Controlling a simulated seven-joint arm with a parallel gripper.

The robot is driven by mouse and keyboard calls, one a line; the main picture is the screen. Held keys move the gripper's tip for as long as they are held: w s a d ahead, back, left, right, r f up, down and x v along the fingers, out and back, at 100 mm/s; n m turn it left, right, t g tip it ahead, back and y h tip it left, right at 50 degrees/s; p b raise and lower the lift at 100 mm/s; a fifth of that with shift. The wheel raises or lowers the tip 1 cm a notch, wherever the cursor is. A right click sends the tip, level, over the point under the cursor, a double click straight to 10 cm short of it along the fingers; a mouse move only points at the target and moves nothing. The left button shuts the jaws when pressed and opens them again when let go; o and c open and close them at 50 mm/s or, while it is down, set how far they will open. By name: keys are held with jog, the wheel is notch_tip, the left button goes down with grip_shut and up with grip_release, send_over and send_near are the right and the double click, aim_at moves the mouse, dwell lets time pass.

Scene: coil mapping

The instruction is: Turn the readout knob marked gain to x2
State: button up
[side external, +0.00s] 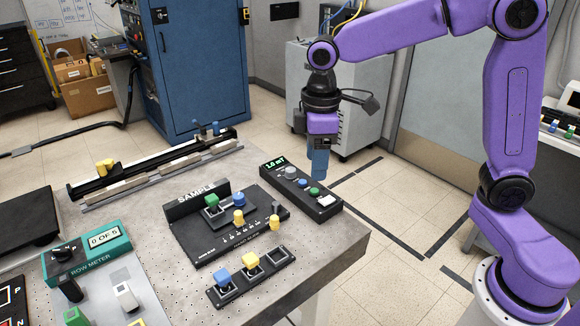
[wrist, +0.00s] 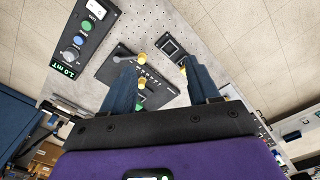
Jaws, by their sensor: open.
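The readout box (side external: 322,212) is a dark panel at the table's right rear edge, with a green display reading 1.0 mT. Its grey round knob (side external: 291,172) sits nearest the display; the knob also shows in the wrist view (wrist: 70,53) at upper left. Its markings are too small to read, so I cannot tell its setting. A blue button (side external: 303,184), a green button (side external: 314,191) and a white square follow along the box. My gripper (side external: 319,174) points down in the air above the box side of the table. Its blue fingers (wrist: 160,64) are apart, with nothing held.
A black SAMPLE board (side external: 205,250) with yellow, green and blue pieces lies left of the readout box. A socket strip (side external: 240,289) holding a blue and a yellow piece is in front. A rail (side external: 150,170) runs behind, and a ROW METER (side external: 105,240) stands left.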

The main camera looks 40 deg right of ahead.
jog(key=w+d+f+m, duration=0.1)
jog(key=w+d, duration=0.3)
jog(key=w, duration=1.2)
jog(key=m, duration=0.1)
send_near(290, 169)
notch_tip(290, 169, down, 9)
jog(key=shift+a+r, duration=0.1)
jog(key=shift+a, duration=0.05)
jog(key=c, duration=1)
